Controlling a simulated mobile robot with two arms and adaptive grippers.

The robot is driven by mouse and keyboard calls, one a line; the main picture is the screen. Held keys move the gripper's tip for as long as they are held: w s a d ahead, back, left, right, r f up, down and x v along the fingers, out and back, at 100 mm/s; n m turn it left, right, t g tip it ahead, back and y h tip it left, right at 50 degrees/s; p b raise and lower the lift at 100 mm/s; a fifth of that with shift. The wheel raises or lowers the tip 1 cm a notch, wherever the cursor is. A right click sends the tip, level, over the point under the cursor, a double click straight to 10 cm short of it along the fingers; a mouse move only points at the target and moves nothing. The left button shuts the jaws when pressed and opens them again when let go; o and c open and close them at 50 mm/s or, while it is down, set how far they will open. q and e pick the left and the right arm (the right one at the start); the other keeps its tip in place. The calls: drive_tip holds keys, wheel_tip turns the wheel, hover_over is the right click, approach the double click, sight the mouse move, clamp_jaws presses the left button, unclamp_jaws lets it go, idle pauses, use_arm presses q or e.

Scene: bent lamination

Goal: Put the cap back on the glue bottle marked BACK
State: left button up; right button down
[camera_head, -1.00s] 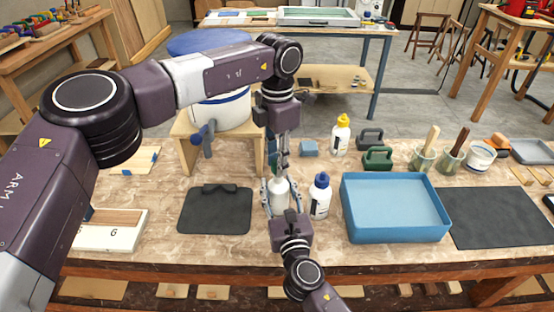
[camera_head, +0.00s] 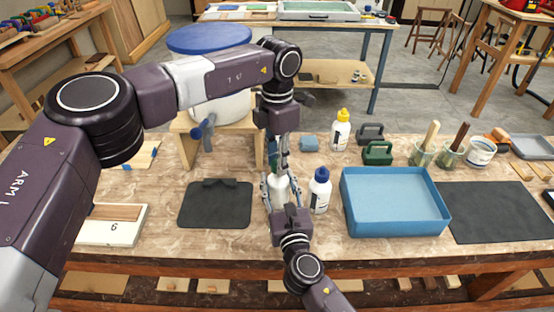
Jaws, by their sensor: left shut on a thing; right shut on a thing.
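A white bottle (camera_head: 278,189) stands on the table in the head view, its marking hidden. My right gripper (camera_head: 279,193) reaches in from the front and is shut around it. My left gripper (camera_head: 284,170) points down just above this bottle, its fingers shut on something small. The fingers hide most of that thing and the bottle's top, so I cannot tell whether cap and bottle touch. Beside it stands a white bottle with a blue cap (camera_head: 320,190). Farther back is a white bottle with a yellow cap (camera_head: 341,130). I cannot read BACK on any bottle.
A blue tray (camera_head: 395,229) lies to the right, with a dark mat (camera_head: 505,215) beyond it. Another dark mat (camera_head: 215,212) lies to the left. A white pot with a blue lid (camera_head: 209,39) stands behind on a wooden stand. Brush jars (camera_head: 423,153) are at the back right.

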use_arm(q)
drive_tip(key=shift+f, duration=0.55)
drive_tip(key=m, duration=0.4)
drive_tip(key=shift+m, duration=0.3)
drive_tip(key=m, duration=0.3)
drive_tip(key=shift+w, duration=0.1)
drive_tip(key=m, duration=0.6)
drive_tip(key=shift+w+m, duration=0.15)
drive_tip(key=shift+m, duration=0.15)
drive_tip(key=m, duration=0.4)
drive_tip(key=shift+m, duration=0.4)
drive_tip(key=m, duration=0.3)
drive_tip(key=shift+d, duration=0.1)
drive_tip(key=m, duration=0.7)
drive_tip(key=shift+d, duration=0.1)
